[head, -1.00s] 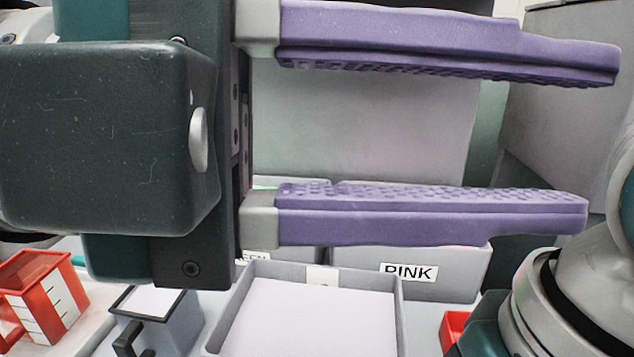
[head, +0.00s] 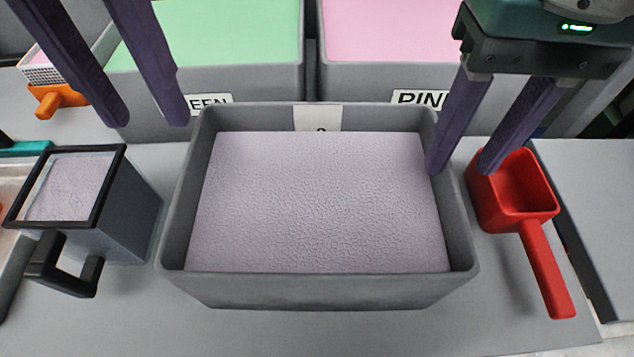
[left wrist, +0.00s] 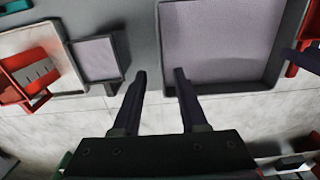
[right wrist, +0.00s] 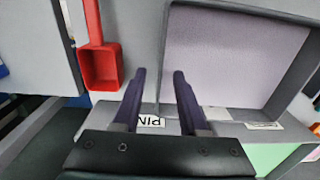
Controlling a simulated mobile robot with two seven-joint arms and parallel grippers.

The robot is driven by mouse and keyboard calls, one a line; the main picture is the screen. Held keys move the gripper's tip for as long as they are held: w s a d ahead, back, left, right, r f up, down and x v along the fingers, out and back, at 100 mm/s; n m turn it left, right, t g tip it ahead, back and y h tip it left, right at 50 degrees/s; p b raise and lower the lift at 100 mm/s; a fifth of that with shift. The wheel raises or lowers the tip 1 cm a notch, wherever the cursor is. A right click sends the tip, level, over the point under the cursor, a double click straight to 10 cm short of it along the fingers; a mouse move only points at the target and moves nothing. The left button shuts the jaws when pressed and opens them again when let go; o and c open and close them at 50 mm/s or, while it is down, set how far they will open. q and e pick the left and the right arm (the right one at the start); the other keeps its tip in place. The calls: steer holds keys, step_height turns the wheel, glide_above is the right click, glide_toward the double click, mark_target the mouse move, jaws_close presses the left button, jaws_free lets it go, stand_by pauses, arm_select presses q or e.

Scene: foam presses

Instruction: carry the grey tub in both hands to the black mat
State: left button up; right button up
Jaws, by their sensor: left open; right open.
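The grey tub (head: 330,291) stands in the middle of the head view, filled with pale lilac material, a white label on its far wall. My left gripper (head: 148,120) is open and empty, beyond the tub's far left corner in the head view. In the left wrist view its fingers (left wrist: 160,75) line up either side of the tub's side wall (left wrist: 215,90). My right gripper (head: 461,168) is open at the tub's right rim, one finger overlapping the rim, the other over the red scoop. I cannot tell whether either gripper touches the tub. No black mat shows.
A red scoop (head: 545,265) lies close right of the tub. A grey box with a black rim and handle (head: 135,215) stands left. Bins of green (head: 215,35) and pink (head: 390,30) material stand behind.

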arm_select(q)
step_height(320, 180, down, 10)
steer(key=shift+r, duration=0.1)
arm_select(e)
glide_toward(416, 231)
steer(key=f, duration=0.5)
steer(key=shift+w+d+f, duration=0.15)
steer(key=shift+w, duration=0.05)
arm_select(q)
steer(key=shift+c, duration=0.4)
arm_select(e)
steer(key=shift+c, duration=0.4)
arm_select(q)
jaws_close()
arm_select(e)
jaws_close()
